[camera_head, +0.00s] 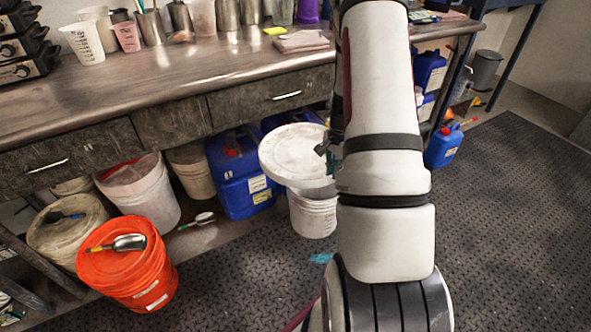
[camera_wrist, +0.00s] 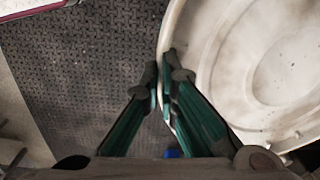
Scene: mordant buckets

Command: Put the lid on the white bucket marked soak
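A round white lid (camera_head: 290,152) is held off the floor in front of the bench. My gripper (camera_head: 327,150) pinches the lid's near right rim. In the wrist view my two green-and-black fingers (camera_wrist: 161,78) close around the rim of the lid (camera_wrist: 255,70), which fills the upper right. A white bucket (camera_head: 313,214) stands on the floor below the lid. I cannot read any soak marking on this bucket. The bucket is not clearly visible in the wrist view.
An orange bucket (camera_head: 125,270) with a scoop on top, white buckets (camera_head: 145,195) and blue canisters (camera_head: 240,180) stand along the bench (camera_head: 180,85). A blue jug (camera_head: 443,147) stands to the right. The dark textured mat (camera_head: 515,220) is mostly clear.

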